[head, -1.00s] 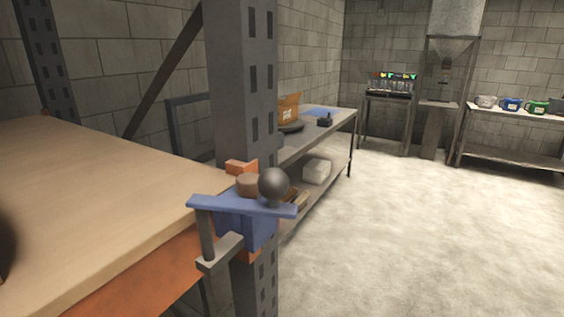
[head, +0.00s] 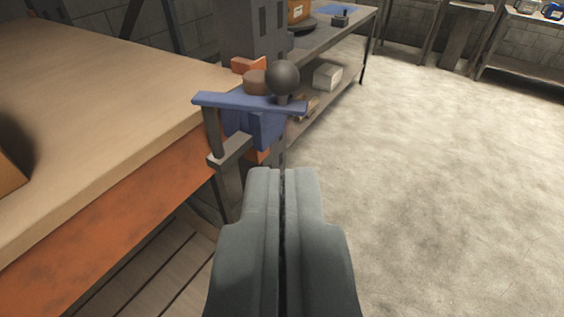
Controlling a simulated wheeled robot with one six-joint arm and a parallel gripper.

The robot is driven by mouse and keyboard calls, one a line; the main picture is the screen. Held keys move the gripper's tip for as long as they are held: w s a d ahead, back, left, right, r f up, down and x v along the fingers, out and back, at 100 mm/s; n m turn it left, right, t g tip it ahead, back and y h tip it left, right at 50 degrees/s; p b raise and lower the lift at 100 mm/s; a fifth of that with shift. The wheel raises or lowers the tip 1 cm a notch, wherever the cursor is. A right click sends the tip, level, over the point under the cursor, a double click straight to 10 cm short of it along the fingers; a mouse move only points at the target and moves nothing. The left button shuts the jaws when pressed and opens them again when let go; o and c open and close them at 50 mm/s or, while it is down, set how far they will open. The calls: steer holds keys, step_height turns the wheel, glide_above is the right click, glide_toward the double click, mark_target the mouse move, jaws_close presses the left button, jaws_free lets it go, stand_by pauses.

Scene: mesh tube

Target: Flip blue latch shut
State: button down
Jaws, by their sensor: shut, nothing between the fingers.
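The blue latch (head: 236,102) is mounted on the grey upright post at the front corner of the wooden shelf. Its flat blue bar runs left to right, with a dark round knob (head: 282,77) standing up near its right end. A grey bracket piece (head: 230,150) hangs below the bar's left end, and a blue body sits under its middle. My gripper (head: 283,172) is shut and empty. Its fingertips point at the post just below the latch in the picture, and no contact with the latch shows.
The wooden shelf (head: 95,85) with an orange beam (head: 110,205) fills the left. The grey perforated post (head: 252,35) stands behind the latch. A grey workbench (head: 335,40) stands farther back. Open concrete floor (head: 440,170) lies to the right.

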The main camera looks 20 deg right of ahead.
mark_target(282, 83)
steer(key=x, duration=1.2)
steer(key=shift+w+f, duration=0.1)
steer(key=shift+w, duration=0.05)
